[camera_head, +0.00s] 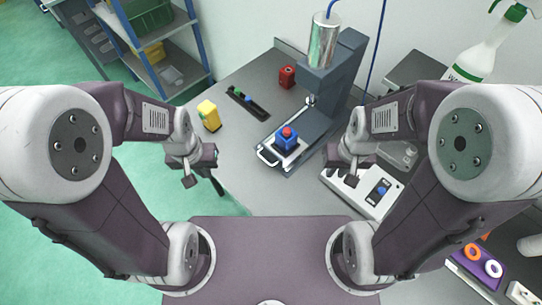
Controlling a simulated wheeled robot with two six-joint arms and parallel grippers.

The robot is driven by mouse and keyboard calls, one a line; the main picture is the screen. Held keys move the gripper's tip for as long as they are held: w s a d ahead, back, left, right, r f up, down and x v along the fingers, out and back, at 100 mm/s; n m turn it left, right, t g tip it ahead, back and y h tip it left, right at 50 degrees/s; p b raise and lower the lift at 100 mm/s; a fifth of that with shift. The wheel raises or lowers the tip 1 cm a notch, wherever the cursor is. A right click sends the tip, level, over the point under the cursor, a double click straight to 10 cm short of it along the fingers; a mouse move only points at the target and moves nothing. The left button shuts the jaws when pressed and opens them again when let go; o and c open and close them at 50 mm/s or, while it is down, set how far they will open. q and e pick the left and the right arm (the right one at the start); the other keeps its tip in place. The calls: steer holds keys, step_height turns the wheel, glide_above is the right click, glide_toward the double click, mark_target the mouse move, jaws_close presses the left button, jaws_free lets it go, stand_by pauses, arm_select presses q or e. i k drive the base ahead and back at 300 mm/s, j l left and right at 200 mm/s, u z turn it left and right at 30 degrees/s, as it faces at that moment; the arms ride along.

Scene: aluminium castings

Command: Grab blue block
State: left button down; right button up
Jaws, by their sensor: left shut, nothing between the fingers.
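A blue block (285,142) with a red knob-like top sits on the grey plate of a press-like machine (314,125), near the middle of the head view. My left gripper (203,170) is to the left of the block and apart from it, shut and empty. My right gripper (343,167) is to the right of the block and apart from it. Its fingers are small and dark here, so I cannot tell whether they are open.
A yellow block (209,116), a black tray (247,104) and a red block (287,76) are on the grey table (234,150). A shelf (165,70) is at the upper left.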

mark_target(286, 144)
steer(key=j+z, duration=0.2)
steer(key=j, duration=0.25)
steer(key=j+z, duration=0.25)
steer(key=j, duration=0.15)
steer(key=j+z, duration=0.2)
steer(key=j, duration=0.25)
steer(key=j+z, duration=0.25)
steer(key=j, duration=0.2)
steer(key=k+j+z, duration=0.2)
steer(key=j, duration=0.2)
steer(key=j+z, duration=0.25)
steer(key=j, duration=0.15)
steer(key=k+j+z, duration=0.2)
steer(key=j, duration=0.15)
